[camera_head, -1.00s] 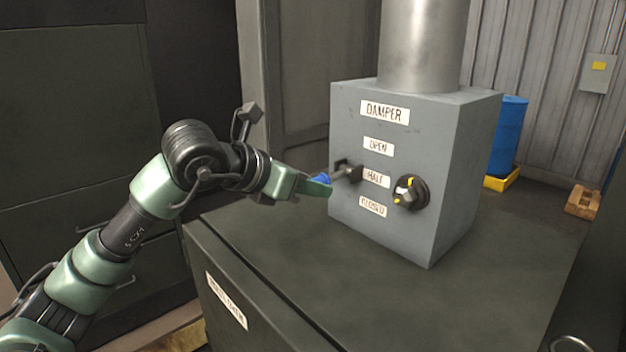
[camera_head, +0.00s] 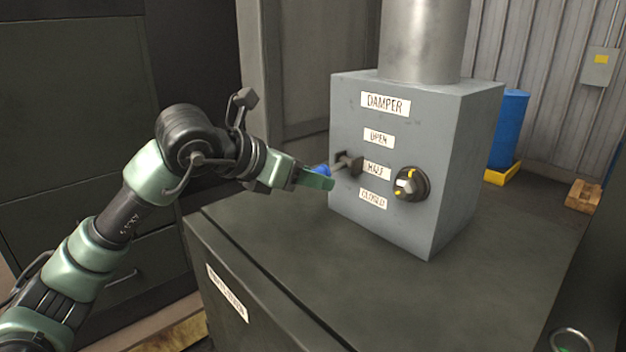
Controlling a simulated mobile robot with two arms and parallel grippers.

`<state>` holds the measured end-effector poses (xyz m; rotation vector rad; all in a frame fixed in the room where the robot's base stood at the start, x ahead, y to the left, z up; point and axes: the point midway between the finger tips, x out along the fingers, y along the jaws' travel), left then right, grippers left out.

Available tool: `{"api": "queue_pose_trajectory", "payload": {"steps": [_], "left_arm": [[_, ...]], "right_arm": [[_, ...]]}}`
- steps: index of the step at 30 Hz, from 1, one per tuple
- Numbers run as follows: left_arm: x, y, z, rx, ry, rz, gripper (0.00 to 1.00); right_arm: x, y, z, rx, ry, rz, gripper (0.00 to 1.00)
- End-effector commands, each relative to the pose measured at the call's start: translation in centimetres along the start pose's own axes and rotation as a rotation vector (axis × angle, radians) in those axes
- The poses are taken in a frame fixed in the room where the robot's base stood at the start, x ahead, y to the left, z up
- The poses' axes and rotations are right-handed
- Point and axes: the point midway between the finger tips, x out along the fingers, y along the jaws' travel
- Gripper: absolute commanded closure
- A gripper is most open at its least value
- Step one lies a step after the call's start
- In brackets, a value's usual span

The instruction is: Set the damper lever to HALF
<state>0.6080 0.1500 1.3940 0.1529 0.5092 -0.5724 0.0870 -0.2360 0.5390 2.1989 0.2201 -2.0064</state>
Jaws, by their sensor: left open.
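The damper box (camera_head: 400,222) is a grey box with labels OPEN (camera_head: 378,137), HALF (camera_head: 377,169) and CLOSED (camera_head: 373,199) in a column. The damper lever (camera_head: 346,163) sticks out left of the labels, about level with HALF, and ends in a blue knob (camera_head: 320,170). My left gripper (camera_head: 318,180) is open, its green fingers just below and in front of the knob, partly hiding it. I cannot tell whether a finger touches the knob. My right gripper is not in view.
A black dial (camera_head: 411,184) with yellow marks sits right of the labels. A metal pipe (camera_head: 424,40) rises from the box. The box stands on a dark cabinet (camera_head: 400,300) with a clear top. A blue drum (camera_head: 508,130) stands behind at right.

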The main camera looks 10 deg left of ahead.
Motion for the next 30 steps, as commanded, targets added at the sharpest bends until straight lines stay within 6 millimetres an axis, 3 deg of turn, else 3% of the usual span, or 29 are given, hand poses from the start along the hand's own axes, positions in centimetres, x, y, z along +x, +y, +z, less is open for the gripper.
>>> {"api": "queue_pose_trajectory", "payload": {"steps": [6, 12, 30], "left_arm": [[-3.7, 0.1, -0.4, 0.002, -0.003, 0.004, 0.56], [-6.2, 0.0, -0.3, 0.001, 0.001, 0.001, 0.56], [-6.7, 0.0, -0.1, 0.0, 0.002, 0.0, 0.56]], "right_arm": [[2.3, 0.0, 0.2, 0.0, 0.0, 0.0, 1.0], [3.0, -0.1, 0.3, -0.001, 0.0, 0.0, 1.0], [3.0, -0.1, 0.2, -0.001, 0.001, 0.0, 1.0]]}}
